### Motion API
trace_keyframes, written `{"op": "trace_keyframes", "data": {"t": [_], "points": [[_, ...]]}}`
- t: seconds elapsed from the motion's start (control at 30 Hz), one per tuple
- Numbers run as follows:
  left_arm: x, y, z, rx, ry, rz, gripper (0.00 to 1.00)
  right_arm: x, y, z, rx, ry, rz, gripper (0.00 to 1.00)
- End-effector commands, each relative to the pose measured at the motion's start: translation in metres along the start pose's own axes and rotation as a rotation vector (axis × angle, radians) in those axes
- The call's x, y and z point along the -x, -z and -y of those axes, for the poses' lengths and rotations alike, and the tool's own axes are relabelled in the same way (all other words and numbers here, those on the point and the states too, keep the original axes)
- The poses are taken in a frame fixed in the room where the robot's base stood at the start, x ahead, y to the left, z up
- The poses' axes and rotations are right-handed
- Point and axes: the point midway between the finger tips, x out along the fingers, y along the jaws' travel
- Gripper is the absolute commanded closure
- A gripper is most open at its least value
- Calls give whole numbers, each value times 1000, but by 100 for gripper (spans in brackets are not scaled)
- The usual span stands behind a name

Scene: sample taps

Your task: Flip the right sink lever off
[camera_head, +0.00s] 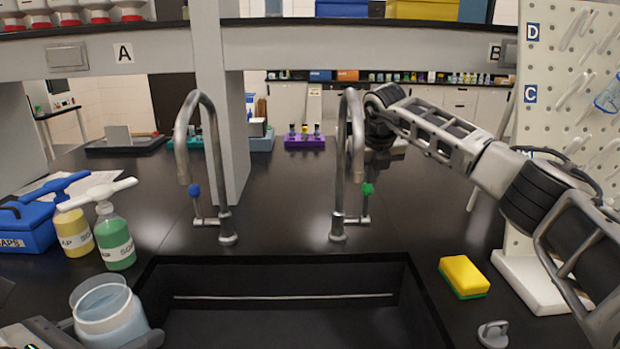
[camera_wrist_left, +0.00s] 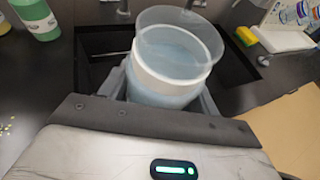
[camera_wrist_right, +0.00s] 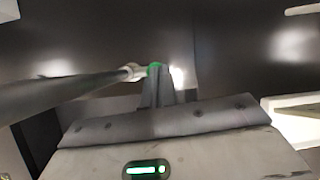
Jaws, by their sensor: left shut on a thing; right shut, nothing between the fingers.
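The right tap (camera_head: 348,150) stands behind the sink, with a side lever tipped by a green knob (camera_head: 368,189). The lever points up. In the right wrist view the green knob (camera_wrist_right: 153,68) is at the fingertips of my right gripper (camera_wrist_right: 163,85), which is shut and empty; I cannot tell if they touch. In the head view my right arm reaches behind the right tap, and its fingers are hard to make out. My left gripper (camera_wrist_left: 160,95) is shut on a clear jar (camera_wrist_left: 178,50) with a pale band, held at the sink's front left; the jar (camera_head: 105,310) is also in the head view.
The left tap (camera_head: 200,130) has a blue knob (camera_head: 195,190). Soap bottles (camera_head: 115,240) and a blue box (camera_head: 27,228) stand at left. A yellow-green sponge (camera_head: 463,276) and a pegboard (camera_head: 565,110) are at right. A grey post (camera_head: 228,150) rises behind the left tap.

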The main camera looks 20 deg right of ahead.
Motion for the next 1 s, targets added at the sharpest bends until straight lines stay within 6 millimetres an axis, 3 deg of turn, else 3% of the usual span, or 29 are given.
{"op": "trace_keyframes", "data": {"t": [0.6, 0.77, 1.0], "points": [[-1, 1, -1, 0, -2, 2, 61, -8, 9, 4, 5, 11, -26, 100], [-2, 5, -1, 0, -2, 2, 61, 13, 8, 4, 3, 9, -20, 100], [-4, 9, 0, -1, -1, 2, 61, 60, 5, 3, 0, 4, -3, 100]]}}
